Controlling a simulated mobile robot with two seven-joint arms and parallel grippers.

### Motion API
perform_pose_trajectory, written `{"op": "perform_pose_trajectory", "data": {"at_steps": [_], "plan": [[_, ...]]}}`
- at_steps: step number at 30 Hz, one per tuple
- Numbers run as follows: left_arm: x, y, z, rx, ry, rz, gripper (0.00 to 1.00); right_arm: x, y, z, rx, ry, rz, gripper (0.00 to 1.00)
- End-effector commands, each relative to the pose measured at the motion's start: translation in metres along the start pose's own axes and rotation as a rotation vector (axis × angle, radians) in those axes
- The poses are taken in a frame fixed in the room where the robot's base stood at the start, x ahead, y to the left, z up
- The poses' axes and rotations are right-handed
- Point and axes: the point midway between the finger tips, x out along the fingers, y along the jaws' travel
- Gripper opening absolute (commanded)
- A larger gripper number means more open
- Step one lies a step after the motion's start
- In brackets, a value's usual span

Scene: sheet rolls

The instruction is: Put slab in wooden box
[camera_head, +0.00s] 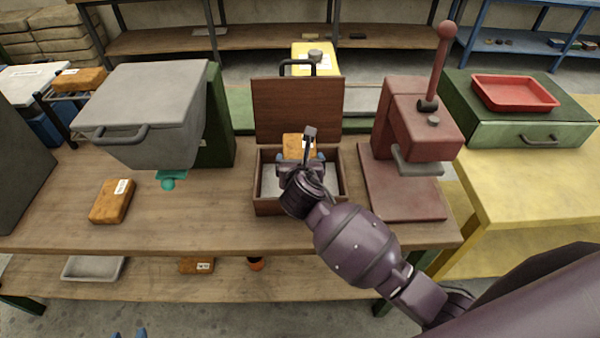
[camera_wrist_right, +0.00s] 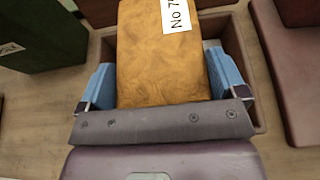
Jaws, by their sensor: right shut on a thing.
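An orange-brown slab with a white label (camera_head: 296,143) is between the fingers of my right gripper (camera_head: 301,163). The right wrist view shows the slab (camera_wrist_right: 160,60) up close, with blue fingers on both its sides. The wooden box (camera_head: 268,207) stands on the workbench with its lid (camera_head: 297,108) raised at the back. The slab and gripper are over the box opening; how far the slab is from the floor cannot be told. The box rim (camera_wrist_right: 262,90) shows around the slab. Two blue tips of my left gripper (camera_head: 130,333) show apart at the bottom edge.
A red press (camera_head: 408,130) stands right of the box, and a grey bin (camera_head: 160,105) stands left. Another orange slab (camera_head: 112,201) lies on the workbench (camera_head: 200,225) at left.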

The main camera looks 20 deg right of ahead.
Motion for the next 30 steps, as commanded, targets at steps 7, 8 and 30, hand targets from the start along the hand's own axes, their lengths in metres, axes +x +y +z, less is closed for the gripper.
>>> {"op": "perform_pose_trajectory", "data": {"at_steps": [7,8,30], "plan": [[0.003,0.001,0.012,-0.002,-0.010,0.000,0.43,0.013,0.000,-0.031,-0.001,0.002,0.000,0.53],[0.003,0.001,0.013,-0.002,-0.012,0.000,0.43,0.013,0.000,-0.033,-0.001,0.001,-0.001,0.53],[0.003,0.001,0.012,-0.002,-0.011,0.000,0.43,0.018,0.000,-0.044,-0.001,0.000,0.001,0.53]]}}
